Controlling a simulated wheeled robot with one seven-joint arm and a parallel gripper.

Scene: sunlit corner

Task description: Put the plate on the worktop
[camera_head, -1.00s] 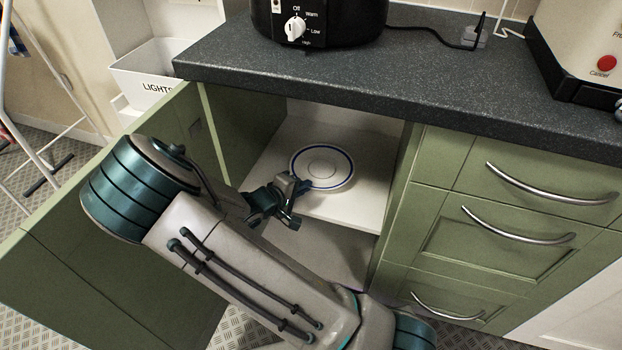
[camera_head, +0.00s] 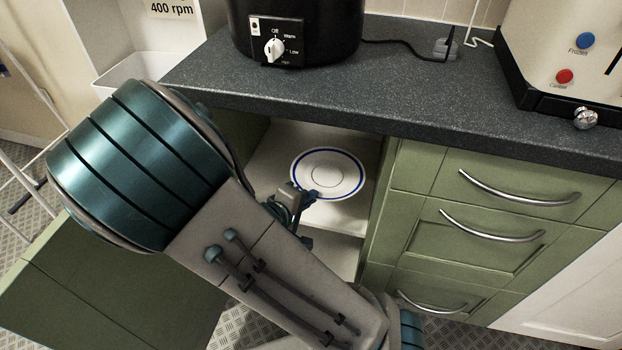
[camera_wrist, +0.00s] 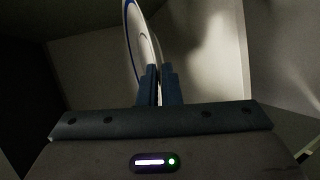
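The plate (camera_head: 340,180) is white with a blue ring near its rim. In the head view it is in the open cupboard, under the worktop (camera_head: 400,85), which is dark speckled grey. It looks raised off the shelf, though the gap is hard to judge. My gripper (camera_head: 312,196) is at the plate's near left edge. In the wrist view the plate (camera_wrist: 134,35) shows nearly edge-on, its rim running down between the two close fingers of my gripper (camera_wrist: 160,85). The gripper is shut on that rim. My arm hides part of the cupboard.
A black slow cooker (camera_head: 295,30) stands on the worktop at the back left, its cable running to the right. A cream appliance (camera_head: 560,60) stands at the right. The green cupboard door (camera_head: 110,285) is open at left; drawers (camera_head: 490,225) are at right.

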